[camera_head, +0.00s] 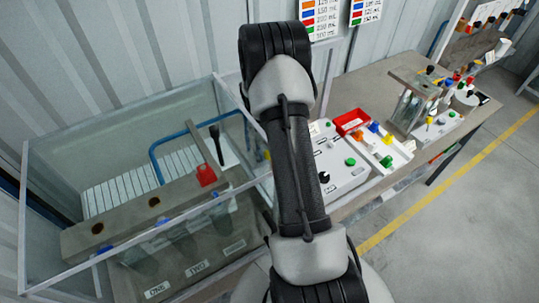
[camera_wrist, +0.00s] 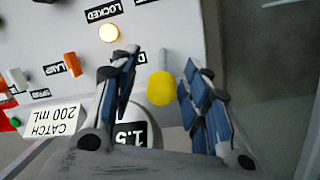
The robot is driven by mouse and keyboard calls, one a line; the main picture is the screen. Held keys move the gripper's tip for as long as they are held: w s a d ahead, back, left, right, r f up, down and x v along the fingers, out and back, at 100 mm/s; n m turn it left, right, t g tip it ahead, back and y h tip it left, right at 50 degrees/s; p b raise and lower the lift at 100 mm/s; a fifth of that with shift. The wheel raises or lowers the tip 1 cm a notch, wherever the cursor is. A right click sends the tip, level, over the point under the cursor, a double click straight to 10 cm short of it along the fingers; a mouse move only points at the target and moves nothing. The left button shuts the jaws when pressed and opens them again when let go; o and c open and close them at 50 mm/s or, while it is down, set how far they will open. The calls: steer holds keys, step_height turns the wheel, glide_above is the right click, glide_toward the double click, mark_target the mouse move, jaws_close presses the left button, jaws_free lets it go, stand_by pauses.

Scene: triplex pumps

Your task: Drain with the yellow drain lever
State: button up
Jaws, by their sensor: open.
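The yellow drain lever (camera_wrist: 162,88) shows in the wrist view as a round yellow knob on a pale stem. It stands out from a light grey panel (camera_wrist: 180,25). My gripper (camera_wrist: 160,60) is open, with one finger on each side of the lever. Gaps show between the knob and both fingers, so it appears ungripped. A label beginning with "D" beside the lever is partly covered by the left finger. In the head view my arm hides the gripper, and I cannot make out the lever for certain.
In the wrist view, a lit lamp (camera_wrist: 109,32), an orange lever (camera_wrist: 72,65) and a "CATCH 200 mL" label (camera_wrist: 55,125) lie left. In the head view, a glass-walled tank (camera_head: 110,130) stands left; a bench with a red tray (camera_head: 350,121) and coloured knobs stands right.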

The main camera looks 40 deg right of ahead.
steer(key=v, duration=1.2)
stand_by(0.5)
